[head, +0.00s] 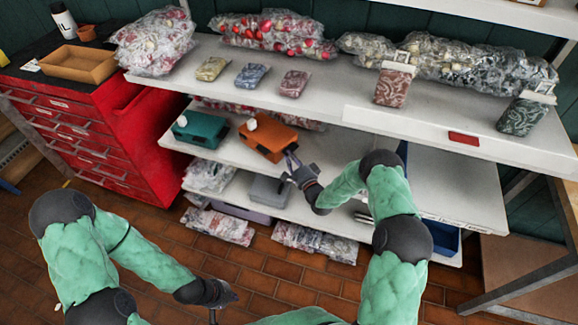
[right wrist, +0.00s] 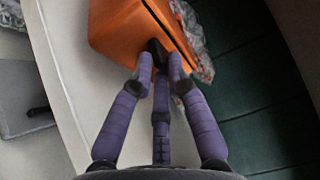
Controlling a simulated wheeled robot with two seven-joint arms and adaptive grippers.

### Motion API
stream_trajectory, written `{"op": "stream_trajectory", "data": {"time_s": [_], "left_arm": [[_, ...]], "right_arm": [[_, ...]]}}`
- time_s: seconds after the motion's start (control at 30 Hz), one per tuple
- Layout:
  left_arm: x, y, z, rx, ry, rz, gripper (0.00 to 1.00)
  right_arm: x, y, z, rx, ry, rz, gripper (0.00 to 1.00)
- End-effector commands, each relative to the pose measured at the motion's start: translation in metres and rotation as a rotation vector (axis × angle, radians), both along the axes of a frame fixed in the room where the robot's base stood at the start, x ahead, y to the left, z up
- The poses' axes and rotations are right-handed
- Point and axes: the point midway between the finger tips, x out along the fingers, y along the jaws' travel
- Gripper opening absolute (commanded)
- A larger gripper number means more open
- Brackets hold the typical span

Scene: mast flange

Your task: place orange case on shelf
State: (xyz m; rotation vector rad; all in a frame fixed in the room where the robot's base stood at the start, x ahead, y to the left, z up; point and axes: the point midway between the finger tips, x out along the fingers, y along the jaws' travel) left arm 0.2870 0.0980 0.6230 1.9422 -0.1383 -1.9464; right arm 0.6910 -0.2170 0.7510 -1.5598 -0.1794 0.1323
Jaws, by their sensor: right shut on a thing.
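The orange case (head: 268,137) is at the second shelf (head: 335,150), to the right of a teal case (head: 200,130). My right gripper (head: 294,168) reaches in from the right and is shut on the near side of the orange case. In the right wrist view the fingers (right wrist: 160,65) close at the dark handle of the orange case (right wrist: 125,30). I cannot tell whether its underside touches the shelf. My left gripper (head: 222,300) hangs low over the floor at the bottom, apart from the shelves; its fingers are too small to judge.
A grey case (head: 268,190) lies on the shelf below. Bagged parts (head: 215,226) lie on the lowest level. The top shelf (head: 330,95) overhangs the second shelf and holds small packets and bags. A red drawer cabinet (head: 110,135) stands at the left. The second shelf's right part is bare.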

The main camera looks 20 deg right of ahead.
Motion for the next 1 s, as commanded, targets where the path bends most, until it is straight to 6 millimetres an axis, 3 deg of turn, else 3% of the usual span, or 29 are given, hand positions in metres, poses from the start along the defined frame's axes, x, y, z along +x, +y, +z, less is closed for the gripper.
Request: {"op": "stream_trajectory", "data": {"time_s": [0.17,0.47,0.87,0.9,0.93,1.0], "left_arm": [[0.000,0.000,-0.003,0.000,0.000,0.000,0.00],[0.000,0.000,-0.022,0.000,0.000,0.000,0.00],[0.000,0.000,-0.024,0.000,0.000,0.000,0.00],[0.000,0.000,-0.023,0.000,0.000,0.000,0.00],[0.000,0.000,-0.023,0.000,0.000,0.000,0.00],[0.000,0.000,-0.023,0.000,0.000,0.000,0.00]], "right_arm": [[0.006,0.002,-0.004,-0.001,-0.006,-0.001,0.00],[0.010,0.005,-0.041,0.000,-0.005,-0.001,0.00],[0.010,0.005,-0.044,-0.001,-0.006,-0.001,0.00],[0.009,0.006,-0.045,0.000,-0.001,0.000,0.28],[0.009,0.006,-0.045,0.000,-0.001,0.000,0.36],[0.009,0.006,-0.045,0.000,-0.001,0.000,0.40]]}}
